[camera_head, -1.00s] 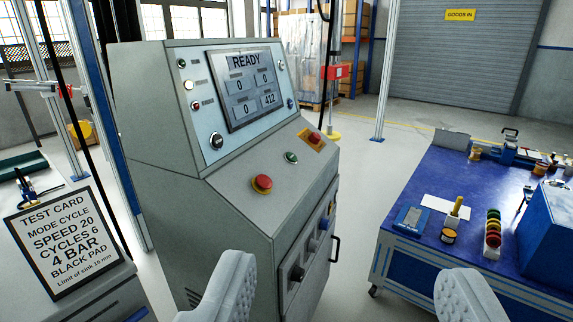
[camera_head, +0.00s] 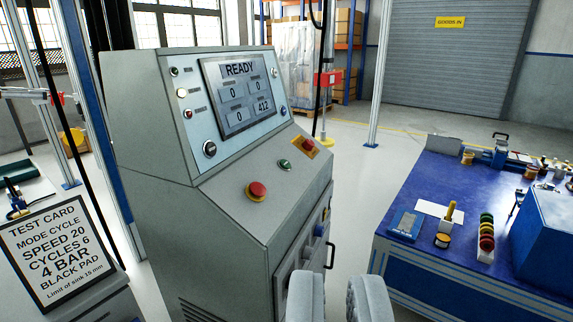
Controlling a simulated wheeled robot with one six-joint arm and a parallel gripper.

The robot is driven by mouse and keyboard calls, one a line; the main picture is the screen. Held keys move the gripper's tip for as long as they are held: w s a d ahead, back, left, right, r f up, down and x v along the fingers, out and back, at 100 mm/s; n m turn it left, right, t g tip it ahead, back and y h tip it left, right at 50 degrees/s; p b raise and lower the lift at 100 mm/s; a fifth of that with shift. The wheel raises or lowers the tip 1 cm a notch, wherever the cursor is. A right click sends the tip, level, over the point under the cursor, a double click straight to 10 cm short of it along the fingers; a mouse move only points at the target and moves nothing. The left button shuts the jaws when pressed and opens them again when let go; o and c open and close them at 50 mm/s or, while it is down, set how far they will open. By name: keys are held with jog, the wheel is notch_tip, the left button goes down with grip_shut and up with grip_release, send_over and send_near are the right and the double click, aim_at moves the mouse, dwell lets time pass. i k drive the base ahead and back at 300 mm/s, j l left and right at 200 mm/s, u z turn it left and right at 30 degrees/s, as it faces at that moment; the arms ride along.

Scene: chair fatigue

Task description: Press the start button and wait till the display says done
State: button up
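The grey control cabinet (camera_head: 215,215) stands left of centre with a sloped panel. Its display (camera_head: 241,93) reads READY, with the values 0, 0, 0 and 412. A small green button (camera_head: 285,164) sits on the slope, its label too small to read. My gripper (camera_head: 337,285) is at the bottom, right of the cabinet front. Its two grey fingers are close together with a narrow empty gap, touching none of the buttons.
A test card (camera_head: 59,253) stands at lower left, listing mode cycle, speed 20, cycles 6, 4 bar, black pad. A blue-topped bench (camera_head: 400,185) with tools and a blue box (camera_head: 548,232) stands to the right. Clear floor lies between cabinet and bench.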

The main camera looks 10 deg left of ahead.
aim_at(285, 164)
jog(key=i+z, duration=0.35)
jog(key=i, duration=0.5)
